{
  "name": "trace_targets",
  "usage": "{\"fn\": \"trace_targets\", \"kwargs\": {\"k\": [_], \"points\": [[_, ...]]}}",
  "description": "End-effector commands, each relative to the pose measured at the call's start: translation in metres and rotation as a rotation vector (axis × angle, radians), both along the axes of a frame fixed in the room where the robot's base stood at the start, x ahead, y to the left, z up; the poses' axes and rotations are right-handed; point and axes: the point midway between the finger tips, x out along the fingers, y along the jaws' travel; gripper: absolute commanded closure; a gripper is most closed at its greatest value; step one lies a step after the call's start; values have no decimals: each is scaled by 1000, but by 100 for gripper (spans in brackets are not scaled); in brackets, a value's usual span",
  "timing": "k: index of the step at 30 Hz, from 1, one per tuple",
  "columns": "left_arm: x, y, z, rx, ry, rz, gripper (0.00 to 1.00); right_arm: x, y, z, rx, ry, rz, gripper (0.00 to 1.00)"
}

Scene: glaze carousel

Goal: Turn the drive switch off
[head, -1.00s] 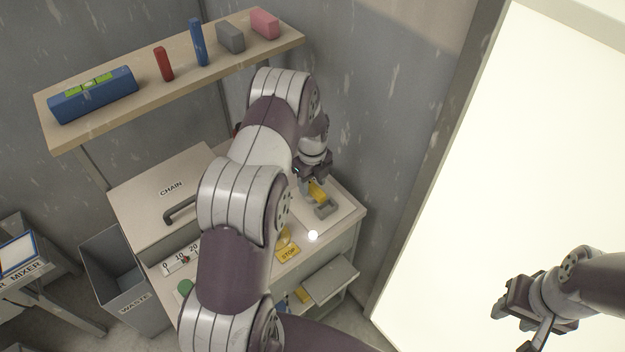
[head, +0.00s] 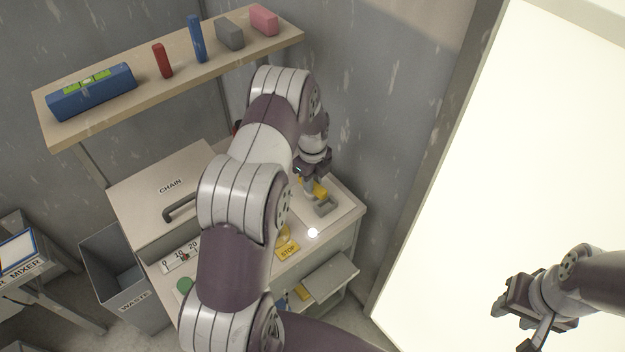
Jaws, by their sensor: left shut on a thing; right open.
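What looks like the drive switch is a grey block (head: 324,208) with a yellow handle (head: 320,192), on the pale panel at the right end of the bench top. My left gripper (head: 311,190) reaches down from behind and is shut on the yellow handle. Its fingers hide part of the handle, so the lever's exact angle is hard to read. My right gripper (head: 520,325) is open and empty at the lower right, in front of the bright panel, far from the switch.
A lit white knob or lamp (head: 312,233) and a yellow STOP plate (head: 287,249) are near the switch. The CHAIN cover (head: 160,180), scale and green button (head: 184,285) lie left. A shelf (head: 180,75) with several items hangs above; a waste bin (head: 115,280) stands lower left.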

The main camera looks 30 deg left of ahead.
Motion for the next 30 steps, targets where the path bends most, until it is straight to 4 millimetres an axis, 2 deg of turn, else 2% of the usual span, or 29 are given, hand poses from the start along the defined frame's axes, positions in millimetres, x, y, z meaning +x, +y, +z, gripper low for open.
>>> {"fn": "trace_targets", "kwargs": {"k": [30], "points": [[1,1,1,1,-3,945,100,0,0,-16,0,0,0,57]]}}
